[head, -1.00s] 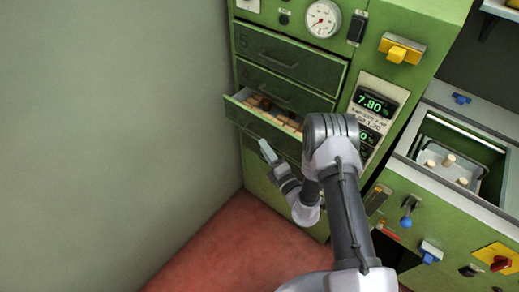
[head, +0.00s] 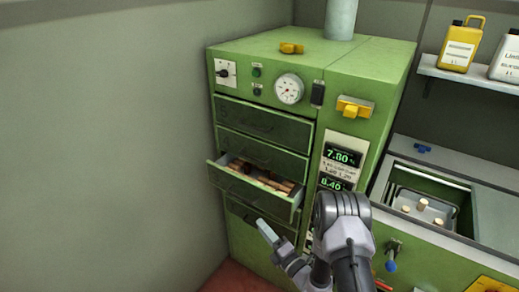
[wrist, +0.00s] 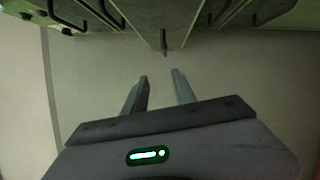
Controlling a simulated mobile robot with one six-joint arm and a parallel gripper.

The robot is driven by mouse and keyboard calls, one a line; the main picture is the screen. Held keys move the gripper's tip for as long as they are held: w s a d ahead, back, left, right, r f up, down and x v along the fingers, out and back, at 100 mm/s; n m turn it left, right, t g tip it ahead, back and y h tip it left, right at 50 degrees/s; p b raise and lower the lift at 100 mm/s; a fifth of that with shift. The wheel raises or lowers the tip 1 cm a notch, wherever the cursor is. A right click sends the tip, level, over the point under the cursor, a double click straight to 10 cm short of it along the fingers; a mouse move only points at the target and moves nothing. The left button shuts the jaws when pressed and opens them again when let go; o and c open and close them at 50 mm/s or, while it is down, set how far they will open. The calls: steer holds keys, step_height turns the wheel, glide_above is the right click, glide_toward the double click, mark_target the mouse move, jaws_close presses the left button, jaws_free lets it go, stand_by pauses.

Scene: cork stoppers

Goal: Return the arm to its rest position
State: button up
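My gripper (head: 268,232) shows in the head view at the lower middle, in front of the green cabinet and just below the open drawer (head: 250,194). In the wrist view my gripper (wrist: 160,76) has its two grey fingers apart with nothing between them. The fingers point at a plain pale surface, with the cabinet's underside and handles upside down along the top edge. My arm (head: 343,225) comes up from the bottom of the head view, bent, and hides part of the cabinet's lower right.
The open drawer holds several cork pieces and juts out near my gripper. The green cabinet (head: 375,75) has a gauge (head: 289,89) and a display (head: 343,156). At right, an open bin (head: 465,204) holds a few corks. A shelf (head: 470,78) carries containers. A bare wall is at left.

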steer(key=s+a+r+n+g+y, duration=0.1)
steer(key=a+r+n+g+y, duration=0.25)
steer(key=r, duration=0.25)
steer(key=s+a+r+n+g+y, duration=0.1)
steer(key=a+r+n+g+y, duration=0.15)
steer(key=r+n, duration=0.35)
steer(key=s+a+r+n+g, duration=0.5)
steer(key=s+r+n+g, duration=0.3)
steer(key=s+r+n, duration=0.45)
steer(key=s+d+r+n+g+h, duration=0.2)
steer(key=s+d+n+h, duration=0.2)
steer(key=s+n+h, duration=0.6)
steer(key=s+d+r+n+t+h, duration=0.1)
steer(key=s+d+n+t+h, duration=0.1)
steer(key=d, duration=0.5)
steer(key=s+d+r+n+t+h, duration=0.1)
steer(key=s+d+n+t+h, duration=0.1)
steer(key=s+d+n+t, duration=0.2)
steer(key=d+n, duration=0.2)
steer(key=d, duration=0.1)
steer(key=shift+s+r+n+h, duration=0.2)
steer(key=shift+s+n+h, duration=0.1)
